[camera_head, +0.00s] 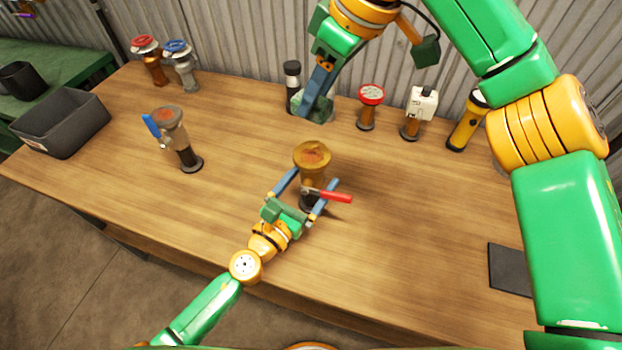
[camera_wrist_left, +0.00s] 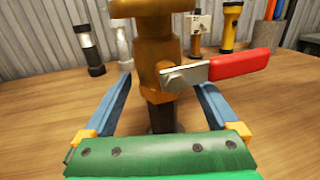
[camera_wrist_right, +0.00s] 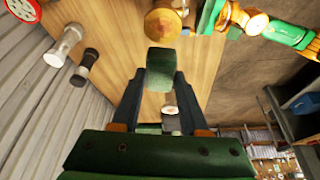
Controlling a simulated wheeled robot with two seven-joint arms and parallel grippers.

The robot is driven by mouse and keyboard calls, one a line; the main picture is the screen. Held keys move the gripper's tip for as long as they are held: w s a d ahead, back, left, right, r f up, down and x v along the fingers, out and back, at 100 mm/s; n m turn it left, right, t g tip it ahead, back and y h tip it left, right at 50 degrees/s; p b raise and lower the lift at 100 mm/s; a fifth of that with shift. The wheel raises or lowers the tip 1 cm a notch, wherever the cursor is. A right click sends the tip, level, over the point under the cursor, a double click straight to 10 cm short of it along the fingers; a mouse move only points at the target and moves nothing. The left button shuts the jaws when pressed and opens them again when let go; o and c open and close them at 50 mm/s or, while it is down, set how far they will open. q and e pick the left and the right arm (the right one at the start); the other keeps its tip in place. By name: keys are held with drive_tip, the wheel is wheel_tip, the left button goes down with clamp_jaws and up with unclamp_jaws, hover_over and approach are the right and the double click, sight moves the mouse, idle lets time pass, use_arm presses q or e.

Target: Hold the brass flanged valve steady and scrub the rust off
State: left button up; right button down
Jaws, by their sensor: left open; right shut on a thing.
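The brass flanged valve (camera_head: 312,154) stands upright on the wooden table, with a rust-coloured patch on its top flange and a red lever. Its body also shows in the left wrist view (camera_wrist_left: 158,52). My left gripper (camera_head: 309,183) is open, with a finger on each side of the valve's lower body; gaps show on both sides in the left wrist view. My right gripper (camera_head: 318,94) is shut on a green scrubbing block (camera_wrist_right: 160,68), held behind the valve, apart from it. The flange shows beyond the block in the right wrist view (camera_wrist_right: 162,25).
A blue-levered valve (camera_head: 169,118) stands to the left. A grey bin (camera_head: 62,125) and two more valves (camera_head: 153,68) are at the far left. A red-topped gauge (camera_head: 369,100), a white-boxed fitting (camera_head: 420,105) and a yellow flashlight (camera_head: 466,122) line the back. The front right is mostly clear.

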use_arm(q)
clamp_jaws()
idle(0.3)
